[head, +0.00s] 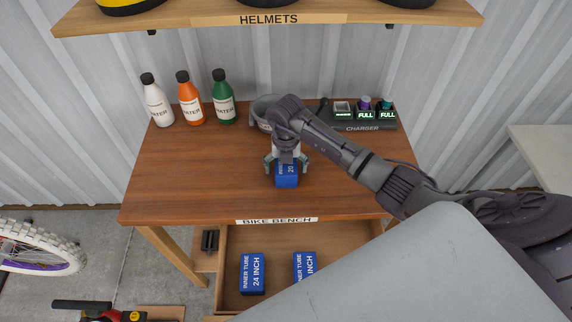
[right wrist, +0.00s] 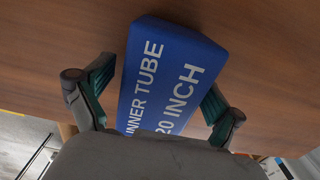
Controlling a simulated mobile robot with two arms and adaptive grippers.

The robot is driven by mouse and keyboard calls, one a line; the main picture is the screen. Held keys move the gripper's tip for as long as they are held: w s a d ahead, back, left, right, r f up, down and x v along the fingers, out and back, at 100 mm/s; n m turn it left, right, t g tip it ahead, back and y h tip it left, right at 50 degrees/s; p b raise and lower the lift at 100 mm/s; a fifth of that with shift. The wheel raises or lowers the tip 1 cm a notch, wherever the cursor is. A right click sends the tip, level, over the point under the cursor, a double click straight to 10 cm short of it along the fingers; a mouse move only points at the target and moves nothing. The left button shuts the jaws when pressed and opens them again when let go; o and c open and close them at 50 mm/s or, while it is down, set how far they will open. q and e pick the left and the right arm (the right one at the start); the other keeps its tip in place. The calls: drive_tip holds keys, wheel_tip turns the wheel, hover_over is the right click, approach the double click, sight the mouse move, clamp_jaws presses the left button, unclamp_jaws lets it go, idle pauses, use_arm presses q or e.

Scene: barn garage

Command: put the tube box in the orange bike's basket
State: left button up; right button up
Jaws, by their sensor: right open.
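A blue tube box (head: 287,178) stands on the bike bench (head: 225,190) near its front edge. In the right wrist view the tube box (right wrist: 165,80) reads "INNER TUBE 20 INCH". My right gripper (head: 287,165) is over it, with its open fingers on either side of the box. In the wrist view my right gripper (right wrist: 155,95) has one finger left and one right of the box; whether they touch it I cannot tell. My left gripper is not in view. No orange bike or basket is recognisable.
Below, an open drawer (head: 228,300) holds boxes labelled "24 INCH" (head: 252,273) and another inner tube (head: 304,267). A white-tyred wheel (head: 40,245) is at left. A helmet shelf (head: 350,12) hangs above.

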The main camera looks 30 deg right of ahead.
drive_tip(key=c, duration=1.3)
drive_tip(key=shift+c, duration=1)
drive_tip(key=shift+r, duration=0.2)
